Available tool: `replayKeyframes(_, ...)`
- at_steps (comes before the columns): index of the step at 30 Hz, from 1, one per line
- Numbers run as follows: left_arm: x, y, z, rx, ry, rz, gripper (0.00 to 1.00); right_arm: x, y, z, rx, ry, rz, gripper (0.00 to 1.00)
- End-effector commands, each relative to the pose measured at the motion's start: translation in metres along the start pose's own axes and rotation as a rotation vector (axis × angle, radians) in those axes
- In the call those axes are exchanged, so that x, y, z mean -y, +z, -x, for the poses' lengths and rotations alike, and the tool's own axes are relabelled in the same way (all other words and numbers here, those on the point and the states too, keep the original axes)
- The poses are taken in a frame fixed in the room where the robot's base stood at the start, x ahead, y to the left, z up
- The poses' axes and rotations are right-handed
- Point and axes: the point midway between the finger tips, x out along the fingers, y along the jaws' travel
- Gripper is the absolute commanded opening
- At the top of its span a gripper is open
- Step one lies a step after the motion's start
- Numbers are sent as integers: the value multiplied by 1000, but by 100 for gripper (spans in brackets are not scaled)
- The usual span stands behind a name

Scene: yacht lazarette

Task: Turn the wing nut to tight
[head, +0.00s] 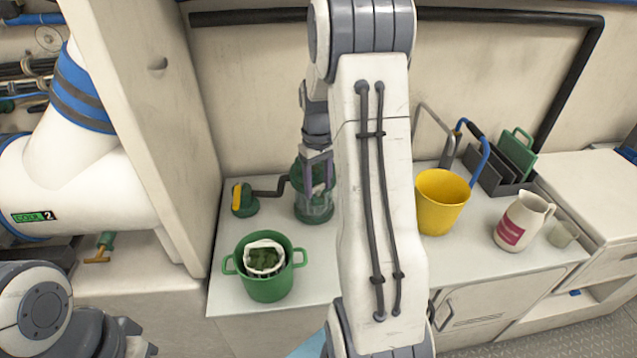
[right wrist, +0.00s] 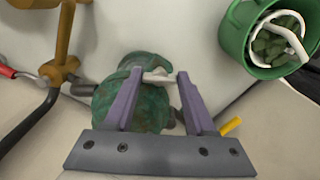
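A green strainer housing (head: 314,205) with a clear lower bowl stands on the white counter; its top also shows in the right wrist view (right wrist: 130,108). A pale wing nut (right wrist: 158,76) sits on it in the right wrist view. My right gripper (head: 318,180) points down at the top of the housing. Its purple fingers (right wrist: 160,73) are apart, one on each side of the wing nut, with small gaps seeming to show. In the head view the nut is hidden. My left gripper (head: 135,340) is partly seen at the lower left, away from the housing; its fingers are unclear.
A green two-handled bucket (head: 267,285) with a white basket of green matter (head: 264,257) stands in front of the housing. A green-yellow valve (head: 243,200) and black hose are beside it. A yellow bucket (head: 441,200) and white jug (head: 523,220) stand right.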

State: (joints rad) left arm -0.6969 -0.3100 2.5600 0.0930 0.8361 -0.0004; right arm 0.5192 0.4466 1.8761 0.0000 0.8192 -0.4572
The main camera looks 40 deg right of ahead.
Motion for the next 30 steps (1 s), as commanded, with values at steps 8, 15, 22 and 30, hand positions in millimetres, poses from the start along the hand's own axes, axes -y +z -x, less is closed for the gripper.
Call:
replayKeyframes(8,0,0,1,0,0,0,42,0,0,1,0,0,-5,0)
replayKeyframes(15,-1,0,8,0,0,0,42,0,0,3,0,-1,-78,0)
replayKeyframes(22,-2,-1,20,0,0,0,42,0,0,3,0,0,-229,0)
replayKeyframes(30,-2,-2,31,0,0,0,42,-1,0,2,0,0,-395,0)
